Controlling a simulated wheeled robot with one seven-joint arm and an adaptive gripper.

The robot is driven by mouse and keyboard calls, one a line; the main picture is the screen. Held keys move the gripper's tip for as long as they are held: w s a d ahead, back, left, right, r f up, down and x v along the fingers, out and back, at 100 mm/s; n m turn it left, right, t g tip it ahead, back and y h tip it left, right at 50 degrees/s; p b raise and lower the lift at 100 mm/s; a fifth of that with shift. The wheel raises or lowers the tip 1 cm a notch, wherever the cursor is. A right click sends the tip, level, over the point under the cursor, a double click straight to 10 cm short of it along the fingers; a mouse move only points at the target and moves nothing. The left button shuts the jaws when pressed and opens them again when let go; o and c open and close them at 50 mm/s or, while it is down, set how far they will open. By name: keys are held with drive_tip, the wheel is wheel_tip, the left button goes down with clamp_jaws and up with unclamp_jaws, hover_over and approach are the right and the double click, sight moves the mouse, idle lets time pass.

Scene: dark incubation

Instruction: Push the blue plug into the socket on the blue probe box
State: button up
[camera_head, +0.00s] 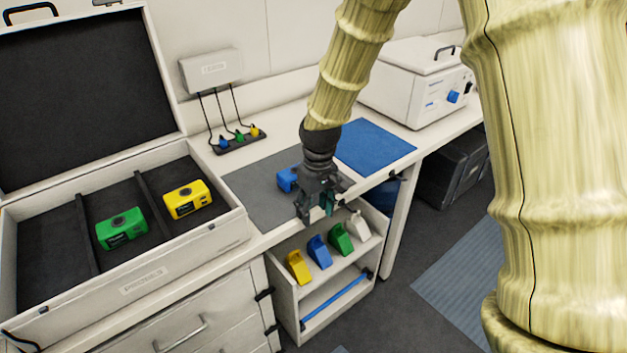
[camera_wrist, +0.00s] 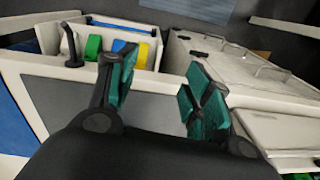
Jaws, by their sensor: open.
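The blue plug (camera_head: 223,142) sits at the left end of a small black holder (camera_head: 242,141) by the wall, on a black cable. The blue probe box (camera_head: 287,179) rests on the grey mat (camera_head: 250,187); my gripper hides part of it, and its socket cannot be made out. My gripper (camera_head: 317,208) is open and empty, above the front edge of the bench beside the blue box. In the wrist view its teal-padded fingers (camera_wrist: 162,88) stand apart with nothing between them. The plug and probe box are not seen there.
Green (camera_head: 240,136) and yellow (camera_head: 254,131) plugs share the holder. An open case (camera_head: 225,233) with green (camera_head: 122,229) and yellow (camera_head: 188,199) boxes stands left. A blue mat (camera_head: 375,145) lies clear at right. A shelf caddy (camera_head: 285,297) with coloured items stands below.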

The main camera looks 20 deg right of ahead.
drive_tip(key=s+f+m+b, duration=0.1)
drive_tip(key=s+f+b, duration=0.1)
drive_tip(key=s+f, duration=0.7)
drive_tip(key=s+d+f+m+b, duration=0.1)
drive_tip(key=s+f, duration=0.4)
drive_tip(key=f, duration=0.8)
drive_tip(key=s+f+b, duration=0.2)
drive_tip(key=s+f, duration=0.5)
drive_tip(key=f, duration=0.4)
drive_tip(key=s+d+f+m+b, duration=0.1)
drive_tip(key=s+f, duration=0.5)
drive_tip(key=s, duration=0.6)
drive_tip(key=shift+s+d+h+b, duration=0.35)
drive_tip(key=shift+d+b, duration=0.1)
drive_tip(key=shift+b, duration=0.15)
drive_tip(key=shift+f, duration=0.1)
